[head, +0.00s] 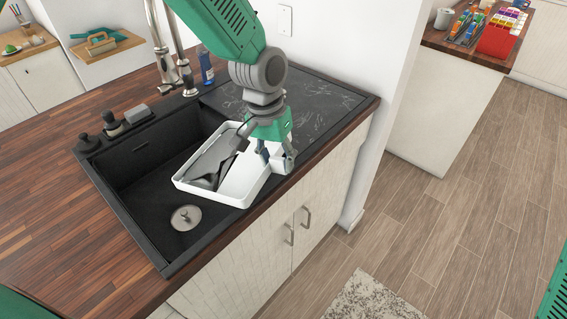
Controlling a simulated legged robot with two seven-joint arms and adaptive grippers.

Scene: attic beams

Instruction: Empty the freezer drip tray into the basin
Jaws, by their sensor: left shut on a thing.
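The white drip tray (248,183) is a shallow rectangular tray with a raised rim. It is over the right part of the dark basin (150,185) and the sink's front edge. My left gripper (276,163) is shut on the tray at its right end. The tray looks close to level. A dark grey shape (210,161) lies across the tray's left part; I cannot tell what it is. The basin floor shows a round metal drain (186,217). The tray hides the basin's right side. My right gripper is not in view.
A tall metal tap (165,55) and a blue bottle (206,66) stand behind the basin. A black marbled drainboard (325,100) lies to the right. The wooden counter (50,210) at left is clear. A red box (502,33) stands on a far counter.

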